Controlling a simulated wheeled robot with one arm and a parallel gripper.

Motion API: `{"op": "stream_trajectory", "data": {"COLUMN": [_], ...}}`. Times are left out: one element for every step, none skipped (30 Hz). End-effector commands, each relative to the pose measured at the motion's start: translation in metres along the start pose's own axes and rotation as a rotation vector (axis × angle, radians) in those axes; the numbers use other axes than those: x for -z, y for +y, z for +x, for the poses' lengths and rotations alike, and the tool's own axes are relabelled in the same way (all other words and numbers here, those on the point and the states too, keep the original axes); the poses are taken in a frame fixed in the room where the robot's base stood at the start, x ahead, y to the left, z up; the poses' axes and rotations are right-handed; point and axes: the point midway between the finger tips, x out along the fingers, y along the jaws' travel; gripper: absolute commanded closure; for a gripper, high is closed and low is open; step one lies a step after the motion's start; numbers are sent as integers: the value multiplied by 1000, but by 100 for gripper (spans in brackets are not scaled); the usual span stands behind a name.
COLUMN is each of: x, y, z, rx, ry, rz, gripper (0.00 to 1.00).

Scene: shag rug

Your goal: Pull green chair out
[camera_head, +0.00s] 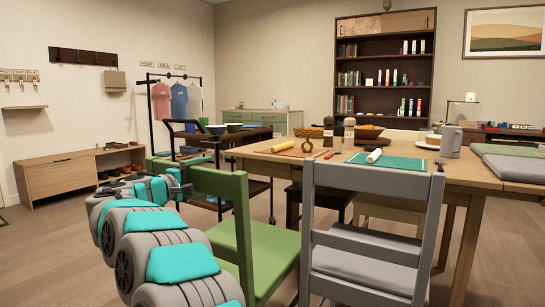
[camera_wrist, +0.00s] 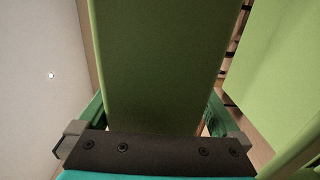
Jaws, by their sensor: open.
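The green chair (camera_head: 220,184) stands left of the grey chair, its backrest facing me and its seat (camera_head: 268,248) toward the table. My gripper (camera_head: 180,183) is at the left end of its top rail. In the wrist view, my open gripper (camera_wrist: 155,108) has one finger on each side of a green chair part (camera_wrist: 160,60), which looks like the backrest rail. The fingers do not appear closed on it; whether either touches it is unclear. My arm hides the chair's lower left side.
The grey chair (camera_head: 370,185) stands close at the right. A wooden table (camera_head: 465,178) behind both chairs holds a green mat (camera_head: 400,163) and several small items. A dark cart (camera_head: 262,186) is behind the green chair. Floor at the left is clear.

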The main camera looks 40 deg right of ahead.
Motion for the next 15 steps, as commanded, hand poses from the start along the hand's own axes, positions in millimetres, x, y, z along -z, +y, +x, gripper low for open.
{"op": "stream_trajectory", "data": {"x": [0, 0, 1, 0, 0, -1, -1, -1, -1, 0, 0, 0, 0, 0, 0], "y": [-2, -1, 0, 1, 1, 2, 2, 2, 3, 4, 3, 3, 4, 4, 4], "z": [-8, -12, -18, -22, -26, -31, -35, -39, -45, -49, -53, -57, -60, -63, -65], "rx": [0, -1, -3, -3, -3, -4, -4, -4, -5, -5, -4, -4, -5, -5, -5], "ry": [2, 2, 3, 2, 1, 0, 0, 0, 1, 1, 1, 1, 2, 2, 2], "rz": [-1, 0, 1, 2, 3, 4, 4, 4, 5, 5, 5, 5, 5, 5, 5], "gripper": [0, 0, 0, 0, 0, 0, 0, 0, 0, 0, 0, 0, 0, 0, 0]}}
